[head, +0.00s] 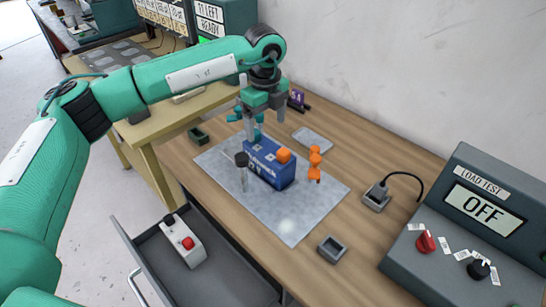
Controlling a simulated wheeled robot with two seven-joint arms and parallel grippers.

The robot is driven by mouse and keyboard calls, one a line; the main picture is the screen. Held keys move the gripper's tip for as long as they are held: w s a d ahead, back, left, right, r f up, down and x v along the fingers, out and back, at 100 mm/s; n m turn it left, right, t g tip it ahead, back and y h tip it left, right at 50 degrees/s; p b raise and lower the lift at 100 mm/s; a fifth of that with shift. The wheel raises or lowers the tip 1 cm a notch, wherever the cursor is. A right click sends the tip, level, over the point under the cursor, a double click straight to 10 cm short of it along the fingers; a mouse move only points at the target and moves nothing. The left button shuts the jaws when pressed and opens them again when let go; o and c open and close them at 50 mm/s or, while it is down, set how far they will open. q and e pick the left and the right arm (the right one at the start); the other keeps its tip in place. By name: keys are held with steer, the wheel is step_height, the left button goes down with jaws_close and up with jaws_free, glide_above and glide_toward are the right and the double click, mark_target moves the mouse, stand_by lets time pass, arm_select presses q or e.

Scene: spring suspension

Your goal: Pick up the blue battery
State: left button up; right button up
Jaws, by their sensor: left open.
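The blue battery (264,170) stands on a grey mat (290,221) on the wooden table. It has an orange cap (284,155) on its top at the right end. My left gripper (253,128) is open, with its fingers pointing down above the far left part of the battery. The fingertips partly overlap the battery's top edge in this view, and I cannot tell whether they touch it. My right gripper does not show.
An orange part (315,164) and a dark-topped post (242,172) stand close beside the battery. A load tester (470,225) reading OFF is at the right. An open drawer (205,283) holds a box with a red button (188,243). The mat's front is clear.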

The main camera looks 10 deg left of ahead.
arm_select(q)
glide_above(269, 148)
steer(key=s, duration=0.1)
steer(key=f, duration=0.4)
steer(key=shift+a+f+p, duration=0.2)
steer(key=shift+f+p, duration=0.15)
steer(key=shift+f, duration=0.65)
steer(key=shift+w+d+f+p, duration=0.1)
steer(key=shift+d+f+p, duration=0.05)
steer(key=shift+f+p, duration=0.6)
steer(key=f, duration=0.2)
steer(key=shift+w+d+f, duration=0.1)
steer(key=shift+w+f, duration=0.1)
steer(key=shift+f, duration=0.6)
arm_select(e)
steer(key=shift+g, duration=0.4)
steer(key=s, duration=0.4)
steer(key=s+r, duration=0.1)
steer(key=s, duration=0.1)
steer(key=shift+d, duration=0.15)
arm_select(q)
jaws_close()
steer(key=shift+w+r+p, duration=0.2)
steer(key=shift+p, duration=0.1)
